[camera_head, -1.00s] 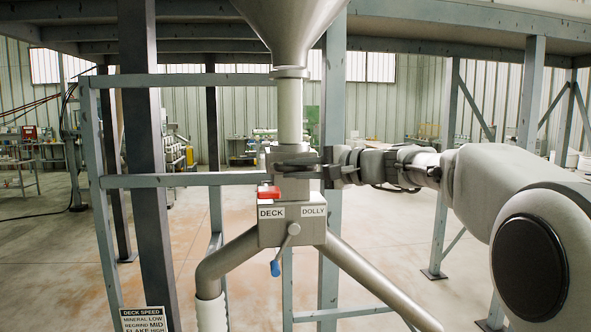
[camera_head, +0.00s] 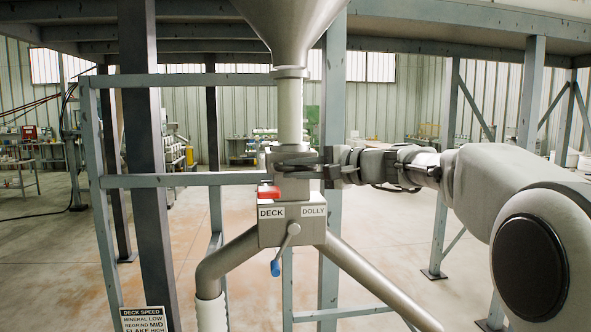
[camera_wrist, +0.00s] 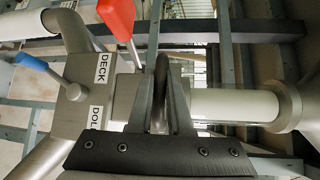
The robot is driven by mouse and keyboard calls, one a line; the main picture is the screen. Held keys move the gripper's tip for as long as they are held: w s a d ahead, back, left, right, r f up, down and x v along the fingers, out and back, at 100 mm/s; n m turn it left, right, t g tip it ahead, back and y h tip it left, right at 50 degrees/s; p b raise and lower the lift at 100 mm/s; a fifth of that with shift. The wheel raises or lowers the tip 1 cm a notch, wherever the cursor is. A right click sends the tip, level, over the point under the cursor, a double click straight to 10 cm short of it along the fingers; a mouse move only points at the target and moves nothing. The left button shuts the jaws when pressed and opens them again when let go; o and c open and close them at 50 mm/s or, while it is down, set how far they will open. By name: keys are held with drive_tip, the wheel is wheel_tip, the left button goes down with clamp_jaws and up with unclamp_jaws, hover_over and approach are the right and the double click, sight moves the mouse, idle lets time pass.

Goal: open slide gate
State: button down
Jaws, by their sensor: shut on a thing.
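The slide gate (camera_head: 272,160) is a grey metal block under the hopper's pipe, above the diverter box marked DECK and DOLLY (camera_head: 275,232). My gripper (camera_head: 305,163) comes in from the right at the gate's height. In the wrist view its two dark fingers (camera_wrist: 165,85) are shut on a dark, upright handle piece (camera_wrist: 162,68) beside the metal housing. The fingers hide much of this piece. A red handle (camera_head: 268,192) sits just above the diverter box, and its shaft shows in the wrist view. A blue-tipped lever (camera_head: 275,268) hangs down from the box's front.
The hopper cone (camera_head: 290,25) and pipe (camera_head: 290,110) stand above. Two pipes branch down left and right from the box. Frame posts (camera_head: 150,160) and a cross rail (camera_head: 185,180) stand close to the left. A sign (camera_head: 143,318) is at the lower left.

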idle(0.4)
drive_tip(key=shift+s+d+f+b, duration=0.15)
drive_tip(key=shift+s+b, duration=0.15)
drive_tip(key=shift+b, duration=0.2)
drive_tip(key=s+b, duration=0.4)
drive_tip(key=s, duration=0.2)
drive_tip(key=shift+d, duration=0.45)
drive_tip(key=c, duration=0.8)
unclamp_jaws()
drive_tip(key=shift+c, duration=0.2)
drive_tip(key=b+v, duration=0.1)
drive_tip(key=v, duration=1.6)
drive_tip(key=shift+s+d, duration=0.15)
